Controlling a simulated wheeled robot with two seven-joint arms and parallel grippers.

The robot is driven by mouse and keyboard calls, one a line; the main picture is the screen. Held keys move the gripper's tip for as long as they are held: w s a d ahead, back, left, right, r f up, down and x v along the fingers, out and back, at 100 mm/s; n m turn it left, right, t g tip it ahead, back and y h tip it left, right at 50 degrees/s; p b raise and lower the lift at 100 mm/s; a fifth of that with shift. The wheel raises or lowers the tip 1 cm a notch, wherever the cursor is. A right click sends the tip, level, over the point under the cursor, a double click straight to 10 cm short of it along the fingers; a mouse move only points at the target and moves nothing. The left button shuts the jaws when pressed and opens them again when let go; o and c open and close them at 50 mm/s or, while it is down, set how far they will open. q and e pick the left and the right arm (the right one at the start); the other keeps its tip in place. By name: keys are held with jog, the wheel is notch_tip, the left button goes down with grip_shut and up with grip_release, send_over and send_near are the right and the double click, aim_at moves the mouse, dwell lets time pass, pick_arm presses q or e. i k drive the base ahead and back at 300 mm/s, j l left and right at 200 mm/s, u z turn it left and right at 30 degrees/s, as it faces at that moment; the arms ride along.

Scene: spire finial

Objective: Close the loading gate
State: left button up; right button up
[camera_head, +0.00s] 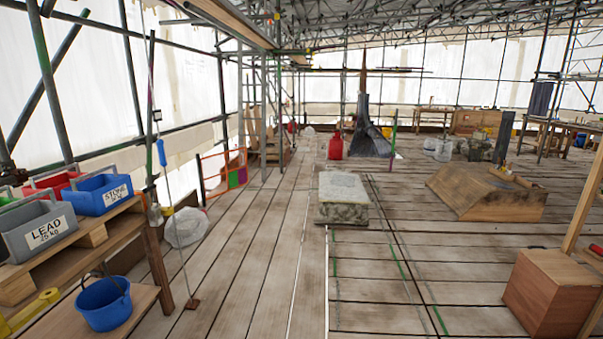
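An orange-framed barrier (223,170) that looks like the loading gate stands at the left side of the deck, in the middle distance. It has a thin orange frame with green and purple patches low on its right part. A dark post (201,180) stands at its left end. I cannot tell from here whether it is open or closed, and its latch is too small to make out. Neither of my grippers shows in this view.
Labelled tubs, including a grey LEAD tub (41,230), stand on a wooden bench at left. A blue bucket (104,303) sits lower. A stone block (343,197) is mid-deck, a wooden box (550,292) at right. Planks between bench and block are mostly clear.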

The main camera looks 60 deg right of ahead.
aim_at(232, 176)
jog(key=z, duration=1.4)
jog(key=i+z, duration=0.2)
jog(key=i, duration=0.6)
jog(key=i+z, duration=0.4)
jog(key=i, duration=2.85)
jog(key=i+j+u, duration=0.35)
jog(key=i, duration=0.45)
jog(key=i+u, duration=0.4)
jog(key=i, duration=0.4)
jog(key=i+l+u, duration=0.35)
jog(key=i, duration=0.45)
jog(key=i+j+z, duration=0.2)
jog(key=i, duration=2)
jog(key=l, duration=0.1)
